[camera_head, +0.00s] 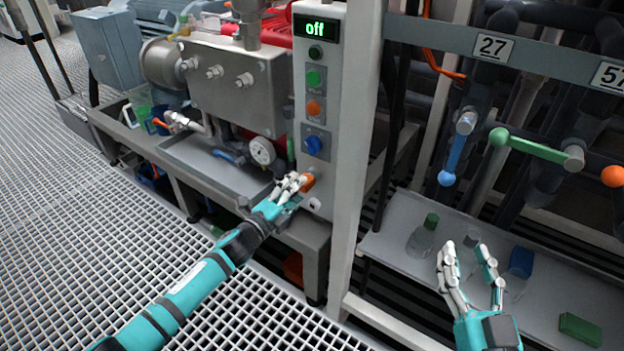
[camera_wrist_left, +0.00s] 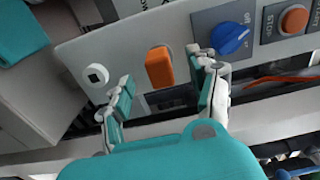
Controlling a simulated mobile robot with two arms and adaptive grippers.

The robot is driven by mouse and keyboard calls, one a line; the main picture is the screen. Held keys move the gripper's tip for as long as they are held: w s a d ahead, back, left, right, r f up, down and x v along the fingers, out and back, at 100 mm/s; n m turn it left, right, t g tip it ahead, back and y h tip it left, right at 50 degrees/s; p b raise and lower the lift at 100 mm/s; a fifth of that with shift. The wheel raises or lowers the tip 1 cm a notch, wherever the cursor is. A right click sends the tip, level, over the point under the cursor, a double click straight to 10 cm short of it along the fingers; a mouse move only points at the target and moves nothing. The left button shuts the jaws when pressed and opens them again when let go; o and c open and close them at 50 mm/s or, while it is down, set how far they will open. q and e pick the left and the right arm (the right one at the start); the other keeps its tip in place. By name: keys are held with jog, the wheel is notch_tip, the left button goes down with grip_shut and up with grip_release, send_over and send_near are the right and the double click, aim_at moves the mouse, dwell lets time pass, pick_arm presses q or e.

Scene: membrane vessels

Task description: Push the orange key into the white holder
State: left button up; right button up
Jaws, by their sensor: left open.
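The orange key (camera_head: 308,181) sits on the lower part of the grey control panel; it shows as an orange block in the left wrist view (camera_wrist_left: 160,67). The white holder (camera_head: 314,204) is a small white piece with a dark hole just below the key; in the left wrist view the holder (camera_wrist_left: 96,74) lies left of the key. My left gripper (camera_head: 292,183) is at the panel, open, its fingers (camera_wrist_left: 160,68) on either side of the key with visible gaps. My right gripper (camera_head: 466,250) is open and empty above the shelf at right.
A pressure gauge (camera_head: 262,151) is close left of my left gripper. A bottle (camera_head: 423,235) stands on the right shelf.

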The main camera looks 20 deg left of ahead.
pick_arm(q)
jog(key=b+x, duration=0.1)
jog(key=x, duration=0.2)
jog(key=shift+w+d, duration=0.15)
jog(key=shift+w, duration=0.15)
jog(key=shift+w+d, duration=0.15)
jog(key=shift+w, duration=0.3)
pick_arm(e)
notch_tip(320, 180, up, 6)
jog(key=s+t+y, duration=0.1)
jog(key=s+t, duration=0.1)
jog(key=t, duration=0.2)
jog(key=shift+s+a+f, duration=0.15)
jog(key=shift+f, duration=0.15)
jog(key=shift+w+f+g, duration=0.25)
jog(key=shift+g, duration=0.05)
jog(key=shift+w+f, duration=0.15)
jog(key=shift+f, duration=0.1)
pick_arm(q)
jog(key=shift+c, duration=0.4)
grip_shut()
